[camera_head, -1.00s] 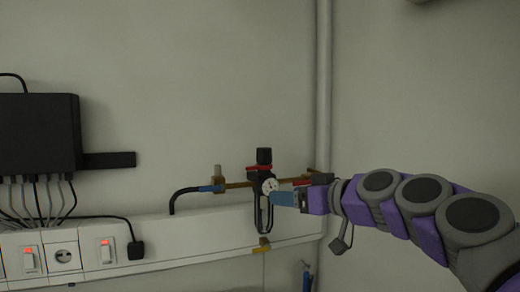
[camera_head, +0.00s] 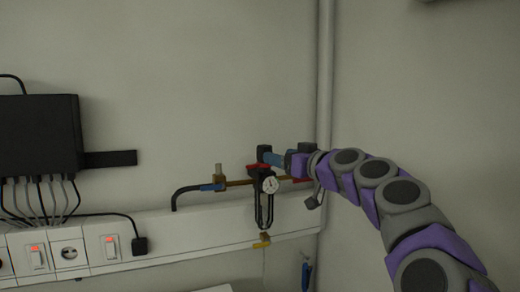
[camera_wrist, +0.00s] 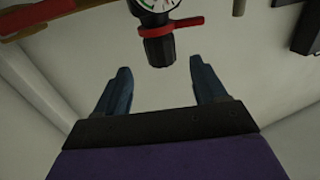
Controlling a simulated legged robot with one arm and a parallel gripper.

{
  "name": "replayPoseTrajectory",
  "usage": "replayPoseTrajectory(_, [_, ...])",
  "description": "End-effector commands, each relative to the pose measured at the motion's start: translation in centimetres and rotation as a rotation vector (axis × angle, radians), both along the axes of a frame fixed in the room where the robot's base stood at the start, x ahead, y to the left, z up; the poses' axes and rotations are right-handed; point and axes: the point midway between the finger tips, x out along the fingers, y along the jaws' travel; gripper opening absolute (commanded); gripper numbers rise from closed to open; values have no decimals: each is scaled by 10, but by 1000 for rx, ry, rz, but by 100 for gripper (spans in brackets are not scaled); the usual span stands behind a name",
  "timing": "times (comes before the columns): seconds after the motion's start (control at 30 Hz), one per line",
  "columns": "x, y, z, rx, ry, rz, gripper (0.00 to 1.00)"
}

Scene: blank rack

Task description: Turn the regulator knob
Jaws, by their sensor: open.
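The regulator (camera_head: 262,190) is a dark body with a round white gauge (camera_head: 270,185), mounted on a brass pipe by the wall. Its black knob (camera_wrist: 160,50) shows in the wrist view, just beyond the fingertips and roughly midway between them. A red ring (camera_wrist: 170,27) sits at the base of the knob. In the head view the knob is mostly hidden by my gripper (camera_head: 264,154), whose blue fingers are at knob height. In the wrist view my gripper (camera_wrist: 160,80) is open, with a clear gap between its blue fingers and nothing between them.
A brass pipe (camera_head: 238,183) with a red-handled part runs across the regulator. A vertical grey pipe (camera_head: 325,80) stands behind my arm. White trunking (camera_head: 190,225) with switches and sockets runs below. A black box (camera_head: 38,135) with cables hangs at left. The wall above is clear.

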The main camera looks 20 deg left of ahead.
Motion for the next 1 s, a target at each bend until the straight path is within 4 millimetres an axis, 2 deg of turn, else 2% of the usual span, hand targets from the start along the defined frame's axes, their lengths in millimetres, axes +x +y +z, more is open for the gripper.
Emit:
replayPoseTrajectory(0.1, [9, 15, -1, -5, 2, 2, 71])
replayPoseTrajectory(0.6, [41, 56, 0, -4, 1, 1, 71])
replayPoseTrajectory(1.0, [57, 76, 0, -2, 1, 2, 71])
